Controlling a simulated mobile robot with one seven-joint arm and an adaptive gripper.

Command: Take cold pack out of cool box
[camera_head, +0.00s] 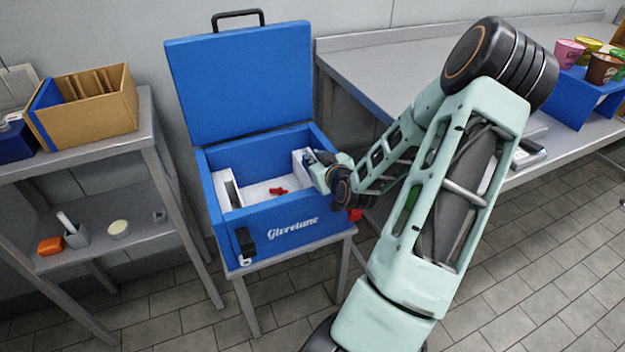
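The blue cool box (258,218) stands on a small metal stand with its lid (240,85) raised. Inside it, a white slab with a dark edge (230,188) leans at the left wall, and a small red item (278,191) lies on the white floor. A white upright piece (301,168) is at the right inner side. I cannot tell which of these white pieces is the cold pack. My gripper (314,166) is at the box's right side, beside or at the right white piece. Its fingers are small and partly hidden, so its opening and any grasp are unclear.
A metal shelf (110,235) stands at left with a cardboard box (95,118) on top and small items below. A grey worktop (375,62) runs behind at right, with a blue rack (580,98) of coloured cups. My arm covers much of the right side.

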